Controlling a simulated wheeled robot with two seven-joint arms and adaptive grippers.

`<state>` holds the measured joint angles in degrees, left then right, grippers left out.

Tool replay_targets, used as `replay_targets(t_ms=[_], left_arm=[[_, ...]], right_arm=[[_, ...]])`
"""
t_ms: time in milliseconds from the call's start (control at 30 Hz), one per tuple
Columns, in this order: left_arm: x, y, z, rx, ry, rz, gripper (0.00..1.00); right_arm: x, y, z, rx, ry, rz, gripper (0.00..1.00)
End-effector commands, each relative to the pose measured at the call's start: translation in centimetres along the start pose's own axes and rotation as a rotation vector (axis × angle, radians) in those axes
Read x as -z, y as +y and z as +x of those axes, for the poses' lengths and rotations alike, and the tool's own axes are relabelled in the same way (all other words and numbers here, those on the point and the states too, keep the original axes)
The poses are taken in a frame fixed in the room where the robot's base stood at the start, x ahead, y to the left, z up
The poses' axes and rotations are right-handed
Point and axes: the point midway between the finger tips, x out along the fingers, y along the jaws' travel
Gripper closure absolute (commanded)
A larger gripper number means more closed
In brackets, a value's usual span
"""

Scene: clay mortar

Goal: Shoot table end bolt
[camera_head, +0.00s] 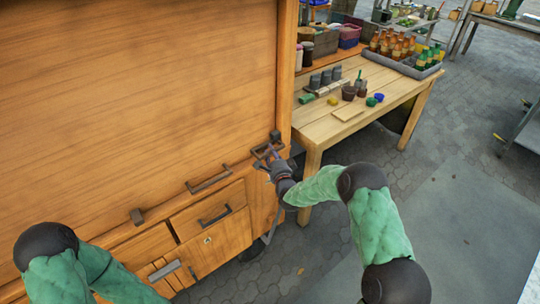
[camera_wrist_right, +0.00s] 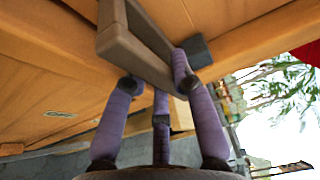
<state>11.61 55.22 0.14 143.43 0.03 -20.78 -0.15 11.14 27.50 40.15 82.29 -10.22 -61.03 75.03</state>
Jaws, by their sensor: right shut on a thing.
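The end bolt's dark rectangular loop handle (camera_head: 263,151) is at the right end of the large wooden panel, just under its lower edge. In the right wrist view the loop handle (camera_wrist_right: 121,47) fills the top middle. My right gripper (camera_head: 274,163) is at this handle; in the right wrist view its purple fingers (camera_wrist_right: 158,86) are shut on it. A small dark block (camera_head: 275,135) sits just above the handle, and it also shows beside the right fingertip (camera_wrist_right: 197,51). My left arm enters at the lower left; its gripper is out of view.
A workbench (camera_head: 345,122) with jars, bottles and pots stands to the right. Open paved floor (camera_head: 455,225) lies at the right.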

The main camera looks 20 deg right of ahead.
Motion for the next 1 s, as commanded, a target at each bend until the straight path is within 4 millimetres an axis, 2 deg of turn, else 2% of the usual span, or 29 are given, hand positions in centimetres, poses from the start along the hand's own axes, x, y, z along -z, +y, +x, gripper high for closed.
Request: replay_targets(t_ms=[33,67,133,167,467,633,767,1000], left_arm=[[0.0,0.0,0.0,0.000,0.000,0.000,0.49],[0.0,0.0,0.0,0.000,0.000,0.000,0.49],[0.0,0.0,0.0,0.000,0.000,0.000,0.49],[0.0,0.0,0.0,0.000,0.000,0.000,0.49],[0.0,0.0,0.0,0.000,0.000,0.000,0.49],[0.0,0.0,0.0,0.000,0.000,0.000,0.49],[0.0,0.0,0.0,0.000,0.000,0.000,0.49],[0.0,0.0,0.0,0.000,0.000,0.000,0.49]], right_arm=[[0.4,-0.1,0.1,0.002,0.007,0.000,1.00],[0.4,-0.1,0.1,0.002,0.008,0.000,0.72],[0.4,-0.1,0.1,0.002,0.008,0.000,0.52],[0.4,-0.1,0.1,0.002,0.008,0.000,0.49],[0.2,-0.1,0.0,0.002,0.005,0.000,0.49],[0.2,-0.1,-0.9,0.001,0.004,0.000,0.49],[0.2,-0.1,-2.9,0.001,0.004,0.000,0.49],[0.3,-0.1,-7.8,0.001,0.006,0.001,0.49]])
